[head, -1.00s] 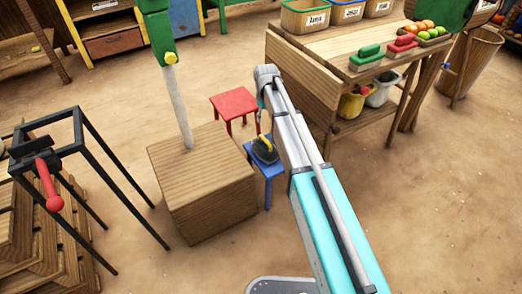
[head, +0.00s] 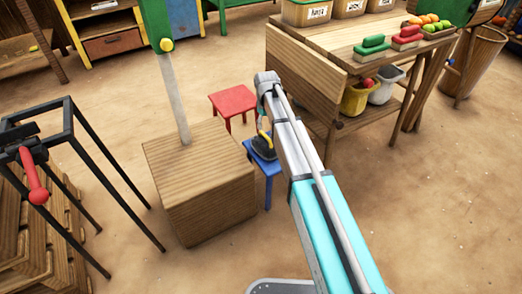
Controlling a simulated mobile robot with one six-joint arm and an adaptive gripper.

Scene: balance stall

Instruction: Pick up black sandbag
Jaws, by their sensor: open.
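A small black sandbag (head: 262,152) with a yellow part on top lies on a low blue stool (head: 270,168), right of a large wooden block. The right side of the stool and sandbag is partly covered by my arm. My arm reaches out from the lower right, and its far end bends down just above the stool. I cannot tell whether anything touches the sandbag.
The wooden block (head: 200,185) with a post stands left of the stool. A red stool (head: 232,103) is behind. A wooden stall table (head: 350,38) with bins and coloured bags stands at right. A black metal frame (head: 110,175) is at left. Sandy floor is clear at lower right.

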